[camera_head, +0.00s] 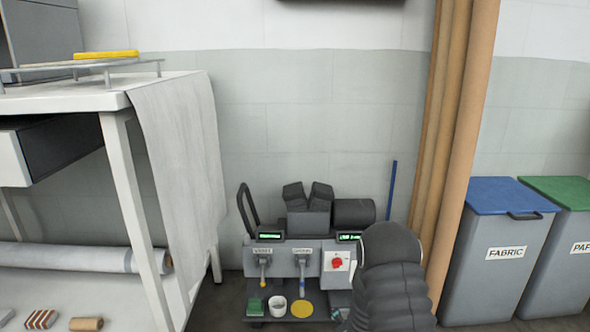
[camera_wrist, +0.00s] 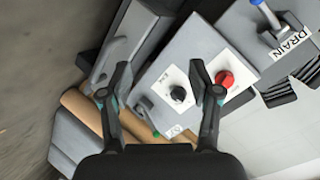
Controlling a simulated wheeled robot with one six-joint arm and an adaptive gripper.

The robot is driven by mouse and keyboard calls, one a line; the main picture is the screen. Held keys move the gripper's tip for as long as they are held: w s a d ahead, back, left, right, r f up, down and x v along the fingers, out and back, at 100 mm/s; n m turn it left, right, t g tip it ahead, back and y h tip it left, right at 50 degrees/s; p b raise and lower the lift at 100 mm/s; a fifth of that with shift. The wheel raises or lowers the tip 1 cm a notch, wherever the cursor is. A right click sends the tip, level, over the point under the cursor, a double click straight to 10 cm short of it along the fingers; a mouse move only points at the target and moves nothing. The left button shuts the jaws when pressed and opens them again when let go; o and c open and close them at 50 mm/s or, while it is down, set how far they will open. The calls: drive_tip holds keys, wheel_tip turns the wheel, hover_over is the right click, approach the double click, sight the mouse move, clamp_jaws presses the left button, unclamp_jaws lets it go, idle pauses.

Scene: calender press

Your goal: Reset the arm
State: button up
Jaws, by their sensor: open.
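My gripper (camera_wrist: 160,82) shows in the wrist view with its two dark fingers spread apart and nothing between the tips. Beyond the fingers is a grey machine panel with a black knob (camera_wrist: 180,94) on a white plate and a red knob (camera_wrist: 225,79) on another white plate. The right fingertip overlaps the area between the two knobs in the picture; I cannot tell whether it touches anything. In the head view my dark arm hangs in front of the machine's right side and hides part of it, and the gripper is mostly hidden.
The grey machine (camera_head: 290,258) stands low by the wall, with levers, lit displays and its red knob (camera_head: 337,262). A white table (camera_head: 90,95) with draped cloth stands left. Tall brown rolls (camera_head: 455,150) and a blue-lidded fabric bin (camera_head: 500,250) stand right.

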drive_tip(key=s+f+n+g, duration=0.3)
drive_tip(key=s+g, duration=0.2)
drive_tip(key=s, duration=0.1)
drive_tip(key=s+r+n+g+p, duration=0.2)
drive_tip(key=s+r+n+g, duration=0.25)
drive_tip(key=s+r, duration=0.6)
drive_tip(key=s+r+n+p, duration=0.1)
drive_tip(key=s+r+p, duration=0.2)
drive_tip(key=s+r, duration=0.4)
drive_tip(key=s+r+n+t+p, duration=0.1)
drive_tip(key=s+r, duration=0.6)
drive_tip(key=r, duration=1.2)
drive_tip(key=s+r+n+t+p, duration=0.1)
drive_tip(key=s+r+p, duration=0.3)
drive_tip(key=r, duration=1)
drive_tip(key=s, duration=0.3)
drive_tip(key=shift+s+a+p, duration=0.2)
drive_tip(key=shift+p, duration=0.15)
